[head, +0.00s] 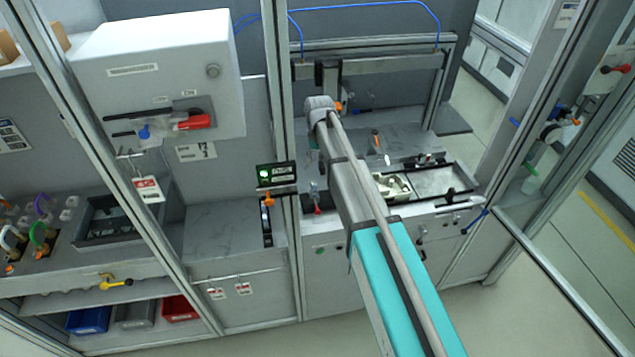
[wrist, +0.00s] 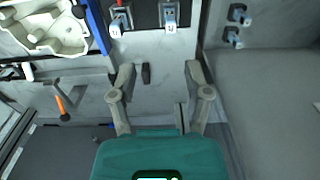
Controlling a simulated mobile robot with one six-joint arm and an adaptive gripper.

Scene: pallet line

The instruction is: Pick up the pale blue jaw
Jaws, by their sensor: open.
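My gripper (wrist: 160,68) is open in the wrist view, its two grey fingers spread over a pale grey surface with nothing held. Two small pale blue-grey blocks, a left block (wrist: 116,27) and a right block (wrist: 170,18), sit on dark mounts beyond the fingertips, apart from them. Two more small bluish pieces (wrist: 236,27) stick out at the right. I cannot tell for certain which of these is the pale blue jaw. In the head view my arm hides the gripper, and I cannot make out the jaw.
A cream casting (wrist: 45,30) lies at the upper left of the wrist view, beside a blue strip (wrist: 97,25). A small dark piece (wrist: 146,74) lies between the fingers. An orange-handled tool (wrist: 62,106) is at left. Frame posts (head: 285,150) stand beside my arm.

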